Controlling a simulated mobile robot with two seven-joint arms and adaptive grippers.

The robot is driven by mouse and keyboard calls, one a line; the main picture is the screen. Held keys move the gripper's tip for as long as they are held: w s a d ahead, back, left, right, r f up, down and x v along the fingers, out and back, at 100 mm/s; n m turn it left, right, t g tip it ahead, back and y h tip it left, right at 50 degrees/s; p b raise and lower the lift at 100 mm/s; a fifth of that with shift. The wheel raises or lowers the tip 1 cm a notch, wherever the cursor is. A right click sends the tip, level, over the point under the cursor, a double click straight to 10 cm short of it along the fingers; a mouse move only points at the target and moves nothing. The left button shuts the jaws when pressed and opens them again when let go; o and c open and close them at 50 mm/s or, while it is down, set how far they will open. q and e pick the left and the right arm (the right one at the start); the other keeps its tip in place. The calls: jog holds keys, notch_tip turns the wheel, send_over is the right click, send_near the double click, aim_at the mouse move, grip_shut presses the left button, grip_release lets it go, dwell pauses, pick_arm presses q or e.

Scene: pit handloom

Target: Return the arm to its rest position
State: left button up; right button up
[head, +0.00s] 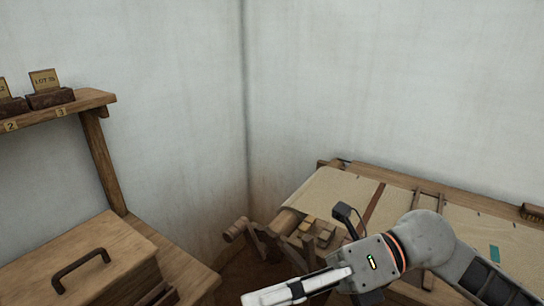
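My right arm comes in from the lower right over the loom. Its gripper (262,296) points to the lower left and is seen from the side, with a pale finger near the bottom edge of the picture. I see nothing held in it, but the angle does not show whether the fingers are apart. My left arm and gripper are not in view. The loom (325,190) stands against the right wall, with cream cloth stretched on it. My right arm hides part of the loom's front.
A wooden chest (120,250) with a dark handle (80,268) stands at the lower left. A wall shelf (85,102) above it bears a "LOT" card (44,80) in a block. A brush (531,212) lies at the far right. The air above the loom looks clear.

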jog(key=w+d+r+m+t+y+p, duration=0.1)
jog(key=w+r+m+t+y, duration=0.3)
jog(key=w+m+t+y, duration=0.6)
jog(key=w+d+f+m+t+h+p, duration=0.15)
jog(key=d+f+m+t+h, duration=0.3)
jog(key=m+t+h, duration=0.55)
jog(key=w+d+f+m+t+h, duration=0.1)
jog(key=w+d+f+m+h, duration=0.2)
jog(key=f+m, duration=0.4)
jog(key=d+f+m+t+h, duration=0.1)
jog(key=d+f+m+h, duration=0.25)
jog(key=f+m, duration=0.35)
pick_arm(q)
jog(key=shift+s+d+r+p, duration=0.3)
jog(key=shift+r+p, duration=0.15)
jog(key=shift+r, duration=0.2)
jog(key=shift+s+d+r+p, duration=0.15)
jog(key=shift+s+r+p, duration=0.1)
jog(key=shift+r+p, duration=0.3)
pick_arm(e)
jog(key=s+d+f+m+g+h, duration=0.3)
jog(key=s+f, duration=0.5)
jog(key=f, duration=0.5)
jog(key=s+d+f+m+g+h, duration=0.4)
jog(key=s+d+f, duration=0.2)
jog(key=f, duration=0.7)
jog(key=shift+s+f+m, duration=0.15)
jog(key=shift+s+m, duration=0.15)
jog(key=shift+s, duration=0.8)
